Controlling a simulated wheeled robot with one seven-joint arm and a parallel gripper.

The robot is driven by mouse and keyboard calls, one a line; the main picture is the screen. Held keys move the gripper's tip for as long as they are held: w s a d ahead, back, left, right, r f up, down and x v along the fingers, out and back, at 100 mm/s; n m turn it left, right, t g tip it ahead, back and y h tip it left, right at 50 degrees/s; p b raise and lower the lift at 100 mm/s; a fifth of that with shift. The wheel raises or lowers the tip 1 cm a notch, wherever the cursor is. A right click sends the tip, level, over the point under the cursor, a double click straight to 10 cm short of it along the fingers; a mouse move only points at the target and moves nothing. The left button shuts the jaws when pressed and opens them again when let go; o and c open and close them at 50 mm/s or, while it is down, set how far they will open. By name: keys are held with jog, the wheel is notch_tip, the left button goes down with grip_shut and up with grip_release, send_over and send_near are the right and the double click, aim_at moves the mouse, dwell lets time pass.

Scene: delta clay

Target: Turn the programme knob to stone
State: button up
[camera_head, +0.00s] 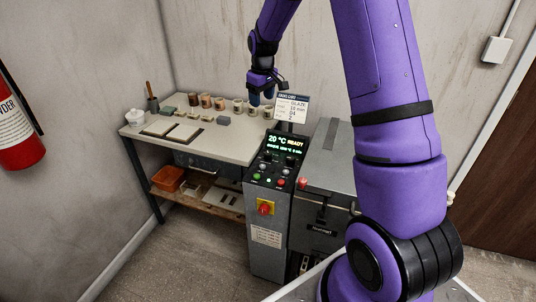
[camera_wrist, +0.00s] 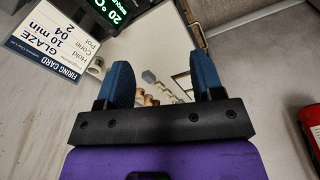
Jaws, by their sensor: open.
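The kiln's control panel (camera_head: 271,170) faces up at an angle in the head view. Small dark knobs, lit buttons and a red button sit below its display (camera_head: 285,144), which reads 20 °C READY. The knobs are too small to tell which is the programme knob or where it points. My gripper (camera_head: 261,98) is above the back of the worktable, behind and left of the panel, touching nothing that I can see. In the wrist view my gripper (camera_wrist: 163,82) has its two blue fingers wide apart with nothing between them. Only a corner of the display (camera_wrist: 116,12) shows there.
A firing card (camera_head: 292,107) reading GLAZE, 10 min, 04 stands above the panel, close to my gripper. The worktable (camera_head: 190,153) holds several cups and tiles. A red rotary switch (camera_head: 265,208) is on the cabinet front. The kiln (camera_head: 322,160) stands right of the panel.

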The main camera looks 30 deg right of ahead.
jog(key=n+g, duration=0.1)
send_over(268, 153)
notch_tip(268, 153, down, 18)
jog(key=f, duration=0.1)
notch_tip(268, 153, down, 11)
jog(key=shift+w+d+r, duration=0.1)
jog(key=shift+r, duration=0.1)
jog(key=c, duration=0.9)
